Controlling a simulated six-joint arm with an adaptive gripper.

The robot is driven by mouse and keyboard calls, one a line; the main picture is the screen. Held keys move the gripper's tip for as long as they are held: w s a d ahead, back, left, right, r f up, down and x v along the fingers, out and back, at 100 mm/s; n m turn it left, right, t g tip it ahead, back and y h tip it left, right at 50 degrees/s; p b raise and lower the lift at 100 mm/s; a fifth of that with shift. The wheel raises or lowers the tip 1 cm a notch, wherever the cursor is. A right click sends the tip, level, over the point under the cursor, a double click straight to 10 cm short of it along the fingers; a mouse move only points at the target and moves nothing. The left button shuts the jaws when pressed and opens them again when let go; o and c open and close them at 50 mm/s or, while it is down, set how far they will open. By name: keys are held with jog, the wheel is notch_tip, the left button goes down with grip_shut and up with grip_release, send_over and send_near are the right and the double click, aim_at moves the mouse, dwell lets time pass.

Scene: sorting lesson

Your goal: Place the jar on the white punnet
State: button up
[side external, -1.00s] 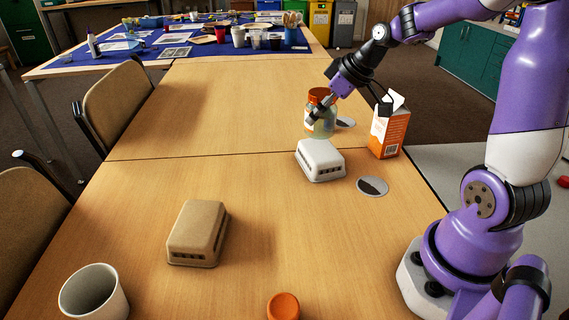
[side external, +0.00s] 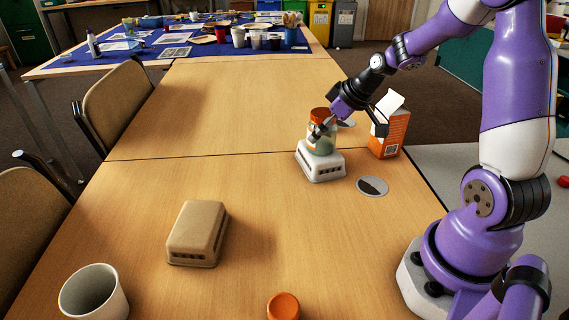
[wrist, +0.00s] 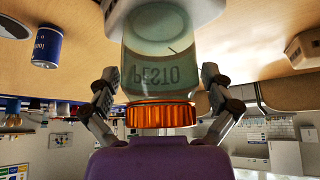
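The jar (side external: 322,143), greenish glass with an orange lid, stands upright on the white punnet (side external: 322,170), which lies upside down on the table. In the wrist view the jar (wrist: 160,70) reads "PESTO", its orange lid is nearest me, and part of the white punnet (wrist: 113,17) shows beyond its base. My gripper (side external: 345,128) is around the jar from the right. In the wrist view its fingers (wrist: 160,75) stand on both sides of the jar with a narrow gap at each side, so it looks open.
An orange and white carton (side external: 390,130) stands close right of my gripper. A grey-and-white disc (side external: 372,186) lies in front of it. A tan punnet (side external: 197,233), a white cup (side external: 93,294) and an orange item (side external: 284,306) are nearer. A blue can (wrist: 47,46) shows in the wrist view.

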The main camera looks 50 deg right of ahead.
dwell(0.3)
jog(key=shift+r, duration=0.25)
jog(key=v, duration=1.1)
jog(key=s+a+m, duration=0.1)
jog(key=s+a, duration=0.2)
jog(key=a, duration=0.4)
jog(key=s+a+g+h, duration=0.1)
jog(key=s+a, duration=0.3)
jog(key=a, duration=0.4)
jog(key=shift+s+m, duration=0.3)
jog(key=shift+m, duration=0.1)
